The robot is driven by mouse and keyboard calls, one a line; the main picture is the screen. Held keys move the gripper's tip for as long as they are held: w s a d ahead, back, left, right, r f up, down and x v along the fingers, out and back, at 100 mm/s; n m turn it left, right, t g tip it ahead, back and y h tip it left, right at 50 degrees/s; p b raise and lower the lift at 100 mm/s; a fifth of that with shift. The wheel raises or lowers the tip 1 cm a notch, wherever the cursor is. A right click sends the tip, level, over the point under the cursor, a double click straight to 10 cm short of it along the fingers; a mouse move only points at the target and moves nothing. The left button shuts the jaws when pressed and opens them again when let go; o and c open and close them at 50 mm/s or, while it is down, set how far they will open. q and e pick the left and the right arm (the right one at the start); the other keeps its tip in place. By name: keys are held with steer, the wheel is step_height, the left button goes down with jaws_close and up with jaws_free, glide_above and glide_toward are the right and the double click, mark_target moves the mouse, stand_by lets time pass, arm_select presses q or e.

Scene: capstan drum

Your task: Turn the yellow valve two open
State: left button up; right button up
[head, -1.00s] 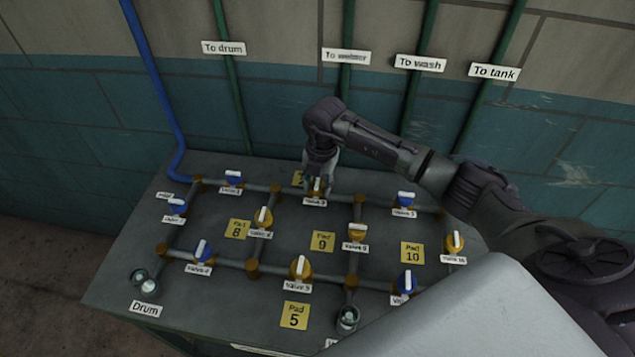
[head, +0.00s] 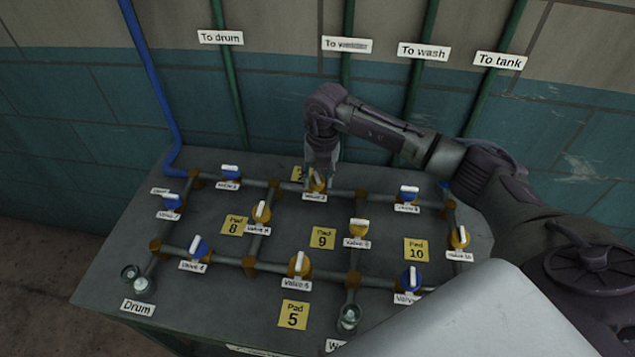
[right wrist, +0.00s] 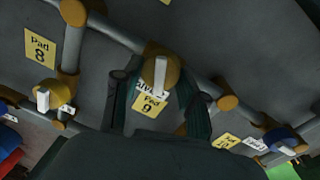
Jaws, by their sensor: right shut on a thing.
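Yellow valve two (head: 319,185) sits on the back pipe run of the panel, with a white handle and a label below it. In the head view its handle leans slightly to the upper left. My right gripper (head: 322,172) reaches down over it from behind. In the right wrist view a yellow valve body with a white handle (right wrist: 160,75) lies between the dark fingers of my right gripper (right wrist: 152,100). The right gripper is shut on the valve; the exact contact is hard to see. My left gripper is not in view.
Other valves stand close by: a blue one (head: 408,195) to the right, a blue one (head: 230,173) to the left, and yellow ones (head: 261,211) in front. Pipes link them across the grey panel top (head: 215,275). A tiled wall with green pipes rises behind.

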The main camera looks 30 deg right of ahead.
mark_target(320, 177)
steer(key=n+b, duration=0.2)
steer(key=n, duration=0.1)
steer(key=shift+w+d+f+n+b, duration=0.1)
steer(key=shift+n+b, duration=0.2)
steer(key=shift+b, duration=0.05)
steer(key=n+b, duration=0.2)
steer(key=n, duration=0.1)
steer(key=shift+n, duration=0.3)
steer(key=n+b, duration=0.2)
steer(key=n, duration=0.2)
steer(key=shift+w+d+g+b, duration=0.1)
steer(key=shift+g+b, duration=0.2)
steer(key=shift+b, duration=0.1)
steer(key=shift+n+b, duration=0.4)
steer(key=shift+n, duration=0.4)
steer(key=shift+r, duration=0.2)
steer(key=o, duration=1.1)
steer(key=shift+o, duration=0.2)
step_height(320, 177, up, 12)
steer(key=shift+w+d, duration=0.3)
steer(key=shift+d, duration=0.05)
steer(key=shift+f, duration=0.15)
